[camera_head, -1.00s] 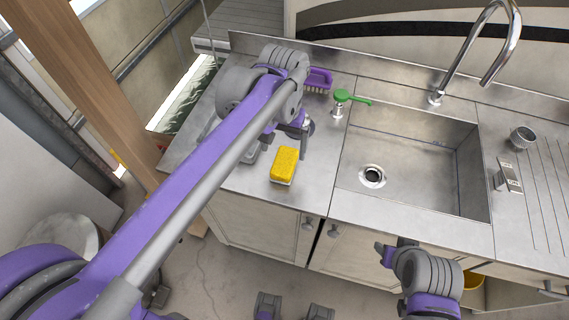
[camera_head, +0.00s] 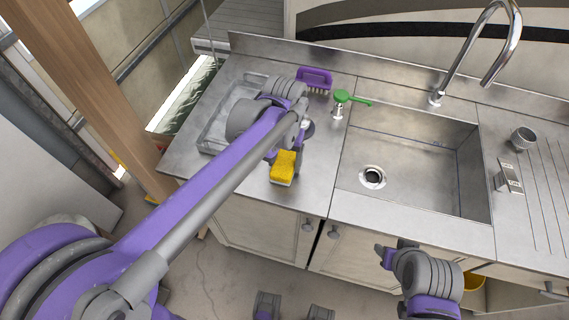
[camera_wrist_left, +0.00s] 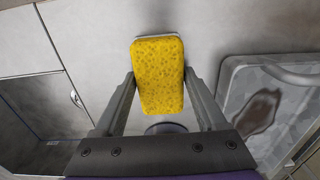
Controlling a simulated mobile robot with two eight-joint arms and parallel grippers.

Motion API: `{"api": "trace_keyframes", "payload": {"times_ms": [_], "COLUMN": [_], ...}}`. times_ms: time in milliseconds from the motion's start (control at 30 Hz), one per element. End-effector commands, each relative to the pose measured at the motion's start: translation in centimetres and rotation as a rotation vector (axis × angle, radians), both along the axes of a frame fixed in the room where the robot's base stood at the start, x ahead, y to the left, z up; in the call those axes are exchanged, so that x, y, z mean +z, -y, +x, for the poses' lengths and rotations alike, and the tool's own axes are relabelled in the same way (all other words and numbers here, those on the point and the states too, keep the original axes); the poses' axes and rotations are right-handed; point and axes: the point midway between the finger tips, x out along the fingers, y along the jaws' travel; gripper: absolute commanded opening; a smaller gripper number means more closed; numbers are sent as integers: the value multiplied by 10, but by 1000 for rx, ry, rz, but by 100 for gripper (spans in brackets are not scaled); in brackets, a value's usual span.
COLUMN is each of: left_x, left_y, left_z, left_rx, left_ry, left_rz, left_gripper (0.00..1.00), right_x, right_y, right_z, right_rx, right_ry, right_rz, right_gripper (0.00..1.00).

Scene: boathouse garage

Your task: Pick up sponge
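The yellow sponge (camera_head: 283,168) with a pale underside lies on the steel counter left of the sink, near the front edge. It also shows in the left wrist view (camera_wrist_left: 158,78), lying lengthwise between the fingers. My left gripper (camera_head: 285,150) is at the sponge, its fingers partly hidden by my arm. In the left wrist view, the left gripper (camera_wrist_left: 160,75) has one finger on each side of the sponge; the tips are close to its sides, with narrow gaps lower down. My right gripper (camera_head: 380,254) is low in front of the cabinets, its fingertips unclear.
The sink (camera_head: 415,165) with its tall tap (camera_head: 508,45) is to the right. A clear tray (camera_head: 213,125) lies left of the sponge, also in the wrist view (camera_wrist_left: 235,88). Bare counter lies around the sponge.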

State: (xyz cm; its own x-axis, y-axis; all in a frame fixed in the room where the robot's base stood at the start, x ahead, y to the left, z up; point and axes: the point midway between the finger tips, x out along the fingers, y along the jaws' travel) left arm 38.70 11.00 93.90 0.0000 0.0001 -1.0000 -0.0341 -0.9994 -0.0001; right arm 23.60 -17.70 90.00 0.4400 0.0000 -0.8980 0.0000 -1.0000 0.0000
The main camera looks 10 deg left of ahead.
Motion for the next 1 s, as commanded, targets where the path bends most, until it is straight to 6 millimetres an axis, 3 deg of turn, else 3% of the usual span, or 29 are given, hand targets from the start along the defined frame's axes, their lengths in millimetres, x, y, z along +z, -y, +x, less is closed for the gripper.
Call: {"api": "trace_keyframes", "payload": {"times_ms": [33,300,633,1000], "left_x": [0,0,9,79], "left_y": [0,0,0,0], "left_z": [0,0,0,0], "left_rx": [0,0,0,0], "left_ry": [0,0,0,0], "left_rz": [0,0,0,0], "left_gripper": [62,14,13,13], "right_x": [0,0,1,7], "right_y": [0,0,0,0], "right_z": [0,0,0,2], "right_rx": [0,0,0,0], "right_ry": [0,0,0,3], "right_rz": [0,0,0,0], "right_gripper": [50,50,50,50]}}
